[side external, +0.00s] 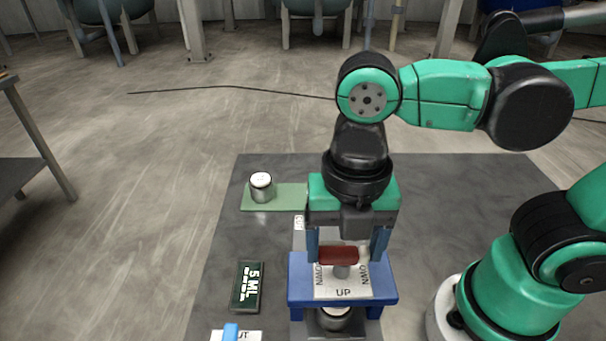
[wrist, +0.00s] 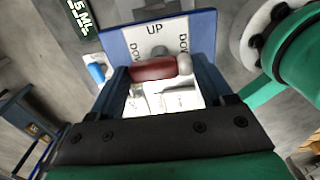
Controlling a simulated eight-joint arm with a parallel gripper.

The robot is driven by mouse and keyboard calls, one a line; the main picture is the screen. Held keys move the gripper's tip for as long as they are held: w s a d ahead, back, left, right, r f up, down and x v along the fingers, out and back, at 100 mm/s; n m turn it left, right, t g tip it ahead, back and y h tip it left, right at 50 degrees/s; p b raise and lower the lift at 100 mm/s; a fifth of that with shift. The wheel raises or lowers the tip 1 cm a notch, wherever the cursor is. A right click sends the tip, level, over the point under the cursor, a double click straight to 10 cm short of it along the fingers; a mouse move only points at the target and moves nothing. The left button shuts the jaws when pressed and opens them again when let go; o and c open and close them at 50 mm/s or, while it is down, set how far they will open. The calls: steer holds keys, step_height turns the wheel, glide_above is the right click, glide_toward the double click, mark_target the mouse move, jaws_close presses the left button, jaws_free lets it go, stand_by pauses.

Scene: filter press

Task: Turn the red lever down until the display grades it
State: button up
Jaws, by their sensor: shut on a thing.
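The red lever (side external: 338,255) lies level, crosswise above the white plate on top of the blue press frame (side external: 299,290). The plate reads UP at its near edge and DOWN at both sides. My gripper (side external: 346,256) points down and is shut on the lever, one finger at each end. In the wrist view the red lever (wrist: 155,69) with a pale knob at its right end spans between the fingers. The dark display (side external: 247,286) left of the press shows "5 ML" and smaller text that I cannot read.
A metal-sided cup (side external: 262,187) with a white top stands on a green pad (side external: 289,197) behind the press. Another cup (side external: 333,318) sits under the blue frame. A blue piece (side external: 231,332) on a white label is at the front left. The dark mat is clear at right rear.

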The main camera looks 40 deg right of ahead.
mark_target(344, 250)
stand_by(0.4)
steer(key=o, duration=1.2)
steer(key=shift+r, duration=2.8)
